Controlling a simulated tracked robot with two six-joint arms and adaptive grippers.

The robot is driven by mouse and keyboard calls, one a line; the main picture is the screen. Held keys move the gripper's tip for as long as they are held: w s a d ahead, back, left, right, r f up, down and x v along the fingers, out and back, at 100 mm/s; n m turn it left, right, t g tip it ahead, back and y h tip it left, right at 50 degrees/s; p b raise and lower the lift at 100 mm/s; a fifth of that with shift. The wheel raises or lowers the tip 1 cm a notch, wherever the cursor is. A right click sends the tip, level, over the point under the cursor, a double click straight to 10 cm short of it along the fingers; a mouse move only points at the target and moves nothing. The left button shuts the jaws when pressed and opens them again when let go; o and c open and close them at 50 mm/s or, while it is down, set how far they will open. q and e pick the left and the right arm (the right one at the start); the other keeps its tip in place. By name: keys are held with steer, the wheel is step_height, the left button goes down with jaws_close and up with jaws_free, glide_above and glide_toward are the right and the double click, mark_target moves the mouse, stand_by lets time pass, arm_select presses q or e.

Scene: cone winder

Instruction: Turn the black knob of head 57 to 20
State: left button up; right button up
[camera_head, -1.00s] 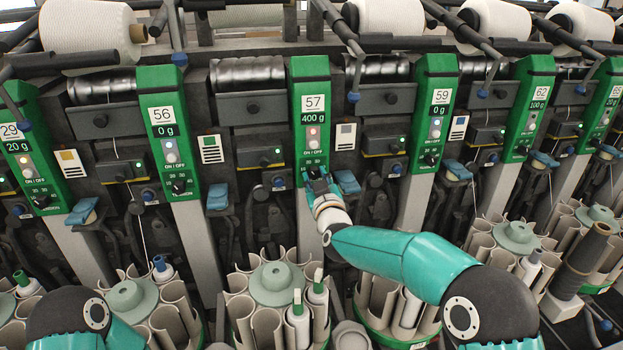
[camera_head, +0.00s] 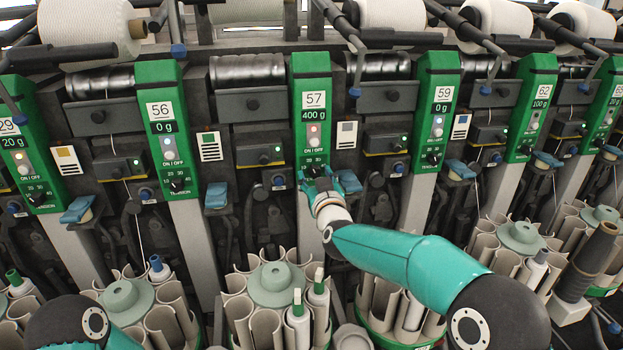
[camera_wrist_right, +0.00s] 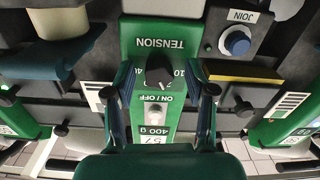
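Head 57 is a green panel (camera_head: 313,115) in the middle of the head view, with a display reading 400 g and a lit button. Its black knob (camera_wrist_right: 159,71) sits below the ON / OFF button, over the word TENSION, and appears upside down in the right wrist view. My right gripper (camera_wrist_right: 159,78) is open, with one finger on each side of the knob and a gap showing on both sides. In the head view, my right gripper (camera_head: 319,181) largely hides the knob. The knob's pointer setting is too small to read. My left gripper is out of view.
Similar green heads stand on both sides, with head 56 (camera_head: 165,130) at left and head 59 (camera_head: 437,110) at right. A blue JOIN button (camera_wrist_right: 237,42) sits beside head 57. Bobbin magazines (camera_head: 275,280) stand below, under my right arm.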

stand_by(0.3)
steer(key=s+d, duration=0.2)
steer(key=s, duration=0.9)
steer(key=shift+s+d, duration=0.2)
steer(key=shift+s, duration=0.15)
steer(key=shift+f, duration=0.15)
